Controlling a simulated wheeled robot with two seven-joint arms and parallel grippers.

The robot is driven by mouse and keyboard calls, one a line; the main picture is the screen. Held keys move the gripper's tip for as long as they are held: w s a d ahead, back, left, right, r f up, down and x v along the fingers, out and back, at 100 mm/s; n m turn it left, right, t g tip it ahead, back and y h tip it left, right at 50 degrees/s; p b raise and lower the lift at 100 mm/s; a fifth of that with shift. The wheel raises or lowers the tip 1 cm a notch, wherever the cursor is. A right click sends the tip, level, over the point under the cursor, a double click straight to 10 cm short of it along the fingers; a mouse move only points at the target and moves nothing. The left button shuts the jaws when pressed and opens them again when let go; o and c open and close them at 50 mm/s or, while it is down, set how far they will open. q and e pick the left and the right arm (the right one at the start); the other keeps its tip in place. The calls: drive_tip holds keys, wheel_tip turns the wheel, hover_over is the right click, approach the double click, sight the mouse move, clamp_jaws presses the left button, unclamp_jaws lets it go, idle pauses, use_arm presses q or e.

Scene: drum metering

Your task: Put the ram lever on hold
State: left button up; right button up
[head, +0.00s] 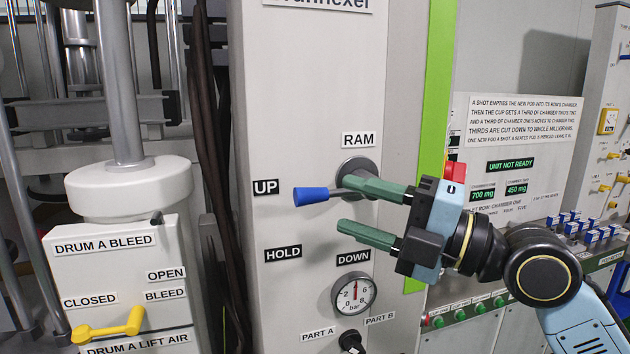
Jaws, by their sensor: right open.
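The ram lever (311,196) has a blue grip and a metal shaft. It comes out of a round dark hub under the RAM label (358,140) and points left, close to the UP label (266,187). The HOLD label (282,253) is lower left of the hub, and the DOWN label (353,258) is below it. My right gripper (343,207) is open, with green fingers pointing left. Its upper finger overlaps the lever's shaft in the picture; I cannot tell whether they touch. Its lower finger is below the shaft. My left gripper is not in view.
A pressure gauge (354,296) and a black PART A/PART B knob (351,342) sit below the lever. A yellow drum bleed lever (110,328) is at lower left. Dark hoses (210,130) hang left of the panel. An instruction board (515,140) stands to the right.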

sight(327, 199)
drive_tip(key=p+x, duration=0.1)
drive_tip(key=x, duration=0.5)
drive_tip(key=shift+w+a+p, duration=0.15)
drive_tip(key=shift+a+p, duration=0.1)
drive_tip(key=shift+p, duration=0.1)
clamp_jaws()
